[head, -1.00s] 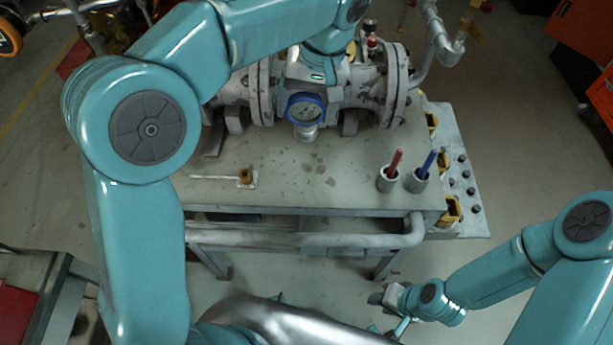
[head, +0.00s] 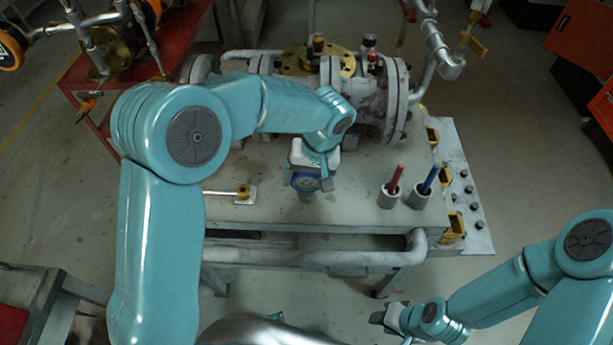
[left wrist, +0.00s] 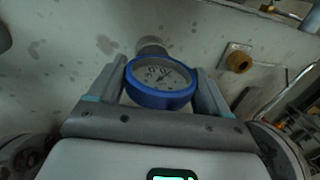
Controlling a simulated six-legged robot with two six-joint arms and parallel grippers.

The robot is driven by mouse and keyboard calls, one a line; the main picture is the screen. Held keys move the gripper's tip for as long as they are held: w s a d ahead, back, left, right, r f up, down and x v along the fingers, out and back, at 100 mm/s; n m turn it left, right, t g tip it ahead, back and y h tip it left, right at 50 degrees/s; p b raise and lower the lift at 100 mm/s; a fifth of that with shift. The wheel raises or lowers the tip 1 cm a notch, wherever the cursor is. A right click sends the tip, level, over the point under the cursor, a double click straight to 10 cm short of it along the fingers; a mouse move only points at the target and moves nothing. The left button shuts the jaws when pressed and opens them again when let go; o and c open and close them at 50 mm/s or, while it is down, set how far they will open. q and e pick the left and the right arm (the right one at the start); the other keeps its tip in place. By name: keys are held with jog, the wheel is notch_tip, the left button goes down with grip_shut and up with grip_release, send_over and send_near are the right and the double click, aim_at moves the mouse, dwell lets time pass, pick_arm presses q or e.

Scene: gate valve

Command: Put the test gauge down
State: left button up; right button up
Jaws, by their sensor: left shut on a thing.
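The test gauge (head: 305,184) has a blue rim, a pale dial and a short grey stem. My left gripper (head: 313,170) is shut on it, over the front part of the grey bench top (head: 340,205). In the left wrist view the gauge (left wrist: 161,80) sits between the two fingers, dial facing the camera, with its stem pointing away toward the bench. I cannot tell whether the stem touches the bench top. My right gripper (head: 388,317) is low at the front right, away from the bench; its jaws are too small to read.
A fitting with a yellow-brown nut and a thin rod (head: 243,192) lies left of the gauge. Two grey cups with a red marker (head: 396,180) and a blue marker (head: 429,180) stand to the right. The flanged valve body (head: 385,100) stands behind. Bare bench lies between gauge and cups.

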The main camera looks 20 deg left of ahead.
pick_arm(q)
jog(key=shift+s+f, duration=0.1)
jog(key=o, duration=1.2)
jog(key=shift+r, duration=0.25)
jog(key=r, duration=0.4)
jog(key=d+r, duration=0.1)
jog(key=r, duration=0.2)
jog(key=d+r, duration=0.1)
jog(key=r, duration=0.3)
jog(key=shift+w+d+r+p, duration=0.1)
jog(key=shift+w+r+p, duration=0.25)
jog(key=shift+p, duration=0.05)
